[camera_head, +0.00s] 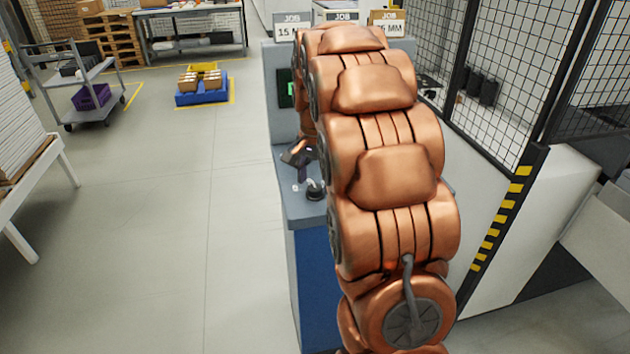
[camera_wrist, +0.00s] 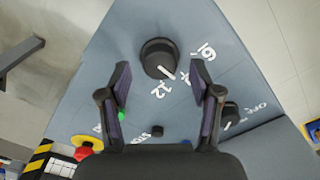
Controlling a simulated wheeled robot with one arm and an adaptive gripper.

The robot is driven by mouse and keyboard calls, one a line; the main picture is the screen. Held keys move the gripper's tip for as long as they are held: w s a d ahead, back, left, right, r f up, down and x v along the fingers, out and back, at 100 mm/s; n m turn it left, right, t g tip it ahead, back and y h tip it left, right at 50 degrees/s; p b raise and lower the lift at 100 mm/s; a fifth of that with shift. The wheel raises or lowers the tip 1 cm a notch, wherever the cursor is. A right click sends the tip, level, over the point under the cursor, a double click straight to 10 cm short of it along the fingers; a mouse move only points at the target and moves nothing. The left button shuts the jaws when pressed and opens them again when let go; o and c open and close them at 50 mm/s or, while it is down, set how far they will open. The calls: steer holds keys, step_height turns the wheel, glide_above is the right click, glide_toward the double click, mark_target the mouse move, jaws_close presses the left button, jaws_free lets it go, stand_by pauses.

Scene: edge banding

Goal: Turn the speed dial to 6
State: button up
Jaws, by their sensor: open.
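A large round black dial (camera_wrist: 158,57) with a white pointer line sits on the blue-grey panel in the wrist view. White numbers stand beside it, one reading 12; others are partly hidden by a finger. The pointer aims down and slightly right, toward the numbers; I cannot tell its exact value. My gripper (camera_wrist: 160,82) is open, its two fingers apart on the left and right, with the dial between and slightly beyond the tips. No contact shows. In the head view my gripper (camera_head: 299,156) is small, above the panel near a black knob (camera_head: 315,189).
A second black knob (camera_wrist: 229,114) marked OFF is close to the right finger. A green button (camera_wrist: 121,115), a small black control (camera_wrist: 157,131) and a red emergency stop (camera_wrist: 85,148) are nearby. A wire-mesh guard (camera_head: 505,80) stands right; the floor left is open.

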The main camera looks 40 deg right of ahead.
steer(key=shift+f, duration=0.75)
steer(key=c, duration=1.1)
steer(key=shift+c, duration=0.2)
steer(key=n+b, duration=0.1)
steer(key=n, duration=0.1)
steer(key=n+b, duration=0.1)
steer(key=b, duration=0.1)
steer(key=shift+f+n, duration=0.2)
steer(key=shift+n, duration=0.2)
steer(key=n+b, duration=0.3)
steer(key=n, duration=0.2)
steer(key=shift+r, duration=0.15)
